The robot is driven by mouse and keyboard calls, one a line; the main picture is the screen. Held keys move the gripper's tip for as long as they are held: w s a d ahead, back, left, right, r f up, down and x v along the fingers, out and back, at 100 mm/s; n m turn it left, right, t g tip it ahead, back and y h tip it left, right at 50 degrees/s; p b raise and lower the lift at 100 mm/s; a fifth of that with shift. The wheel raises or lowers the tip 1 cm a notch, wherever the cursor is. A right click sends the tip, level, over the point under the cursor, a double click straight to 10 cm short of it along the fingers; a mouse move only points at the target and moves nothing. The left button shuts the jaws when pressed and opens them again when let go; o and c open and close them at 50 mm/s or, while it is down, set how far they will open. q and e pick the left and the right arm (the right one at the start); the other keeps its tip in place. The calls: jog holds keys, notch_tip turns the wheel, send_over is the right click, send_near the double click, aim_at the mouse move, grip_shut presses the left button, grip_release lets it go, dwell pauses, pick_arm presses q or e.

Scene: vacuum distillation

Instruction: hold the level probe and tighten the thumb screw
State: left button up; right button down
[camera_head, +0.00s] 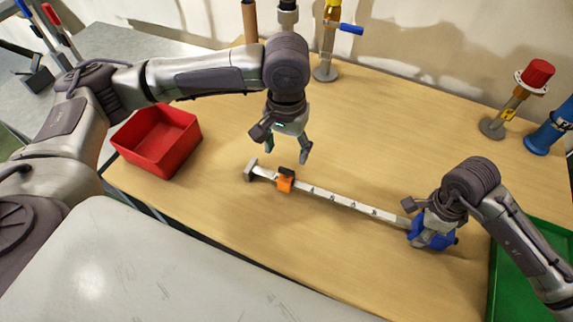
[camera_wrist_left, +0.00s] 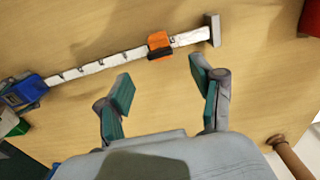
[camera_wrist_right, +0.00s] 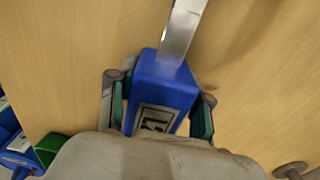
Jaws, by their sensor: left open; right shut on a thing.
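The level probe (camera_head: 340,199) lies across the wooden table, a long pale marked bar with a blue head (camera_head: 432,236) at its right end and a grey foot at its left end. An orange slider with a dark top (camera_head: 285,180), perhaps bearing the thumb screw, sits on the bar near the left end; it also shows in the left wrist view (camera_wrist_left: 159,44). My left gripper (camera_head: 288,152) is open and empty above the table, just behind the slider and apart from it. My right gripper (camera_wrist_right: 158,110) is shut on the blue head, one finger on each side.
A red open bin (camera_head: 158,140) stands at the left table edge. A green tray (camera_head: 530,270) lies at the right. Valve fittings stand along the back, including a red-capped one (camera_head: 520,92) and a blue-handled one (camera_head: 330,45).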

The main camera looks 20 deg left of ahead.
aim_at(286, 170)
pick_arm(q)
notch_tip(286, 170, down, 7)
dwell(0.3)
jog(key=c, duration=1.2)
jog(key=shift+o, duration=0.2)
